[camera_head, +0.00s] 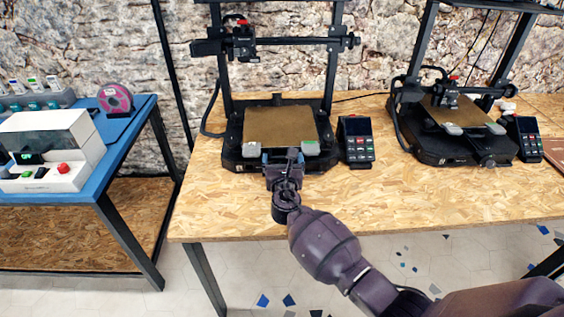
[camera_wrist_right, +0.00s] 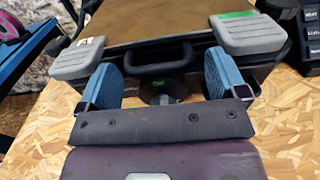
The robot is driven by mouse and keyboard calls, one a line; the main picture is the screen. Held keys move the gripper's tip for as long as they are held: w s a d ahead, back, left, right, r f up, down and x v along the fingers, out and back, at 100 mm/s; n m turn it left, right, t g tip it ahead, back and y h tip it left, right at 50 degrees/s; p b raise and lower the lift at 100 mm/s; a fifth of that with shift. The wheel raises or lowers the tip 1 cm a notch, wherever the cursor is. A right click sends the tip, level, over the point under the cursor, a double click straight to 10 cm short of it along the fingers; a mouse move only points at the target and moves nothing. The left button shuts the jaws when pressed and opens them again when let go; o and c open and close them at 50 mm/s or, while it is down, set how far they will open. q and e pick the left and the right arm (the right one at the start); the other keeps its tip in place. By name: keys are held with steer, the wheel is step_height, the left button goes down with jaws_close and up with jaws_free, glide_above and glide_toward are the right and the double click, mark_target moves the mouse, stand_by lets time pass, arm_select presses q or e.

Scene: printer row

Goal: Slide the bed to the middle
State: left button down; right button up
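The printer bed (camera_head: 280,125) is a tan-brown plate on the near printer in the middle of the head view. It also shows at the top of the right wrist view (camera_wrist_right: 165,20). A black loop handle (camera_wrist_right: 157,56) is on its front edge, between two grey corner pads. My right gripper (camera_head: 282,158) is at the bed's front edge. In the right wrist view its two blue fingers (camera_wrist_right: 161,78) are wide apart, with the handle ahead and between them. I cannot tell whether either finger touches it. My left gripper is not in view.
A control box with a screen (camera_head: 357,140) stands just right of this printer. A second printer (camera_head: 455,130) stands further right. A blue table (camera_head: 112,165) with a white machine is at the left. The wooden table's front strip (camera_head: 420,200) is clear.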

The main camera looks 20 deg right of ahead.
steer(key=shift+s+a, duration=0.2)
steer(key=shift+s, duration=0.3)
steer(key=p+v, duration=0.1)
steer(key=v, duration=0.8)
steer(key=shift+p, duration=0.3)
steer(key=shift+s+a, duration=0.1)
steer(key=shift+s, duration=0.3)
